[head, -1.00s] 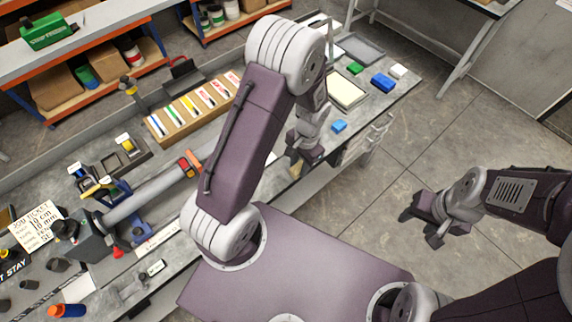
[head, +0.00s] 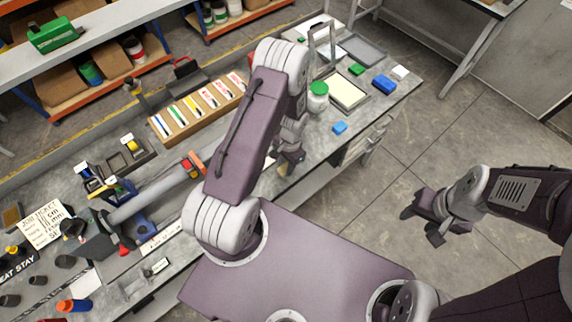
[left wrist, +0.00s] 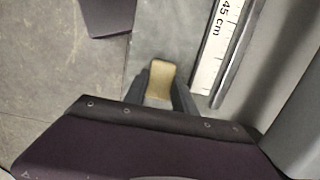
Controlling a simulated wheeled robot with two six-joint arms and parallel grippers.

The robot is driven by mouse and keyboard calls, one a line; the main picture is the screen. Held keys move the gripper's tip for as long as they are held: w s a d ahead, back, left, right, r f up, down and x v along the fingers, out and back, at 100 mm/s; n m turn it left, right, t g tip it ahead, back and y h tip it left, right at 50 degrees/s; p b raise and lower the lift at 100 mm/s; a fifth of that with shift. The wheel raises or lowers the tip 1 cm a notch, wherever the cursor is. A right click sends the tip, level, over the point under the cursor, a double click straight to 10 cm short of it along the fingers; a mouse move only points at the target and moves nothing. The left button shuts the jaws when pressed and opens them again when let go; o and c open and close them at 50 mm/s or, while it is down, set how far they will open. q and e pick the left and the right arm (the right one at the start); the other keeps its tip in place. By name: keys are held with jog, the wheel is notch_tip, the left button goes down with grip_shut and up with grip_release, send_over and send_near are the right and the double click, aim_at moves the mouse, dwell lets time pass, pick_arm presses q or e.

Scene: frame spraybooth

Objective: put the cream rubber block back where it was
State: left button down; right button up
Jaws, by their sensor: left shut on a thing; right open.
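The cream rubber block (left wrist: 160,78) shows in the left wrist view between the two dark fingers of my left gripper (left wrist: 160,98). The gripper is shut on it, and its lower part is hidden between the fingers. In the head view my left gripper (head: 287,164) is over the front edge area of the grey bench (head: 312,142); the block is too small there to make out clearly. My right gripper (head: 424,216) is open and empty, over the floor at the right, away from the bench.
A blue block (head: 340,127) lies on the bench right of my left gripper. Behind it are a jar with a green lid (head: 318,96), a tray with a cream pad (head: 347,91), a green block (head: 356,69) and a blue box (head: 384,84). A ruler strip (left wrist: 219,45) runs beside the held block.

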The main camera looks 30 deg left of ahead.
pick_arm(q)
jog(key=shift+f, duration=0.2)
jog(key=c, duration=1.1)
grip_release()
jog(key=shift+r, duration=0.1)
jog(key=shift+o, duration=0.4)
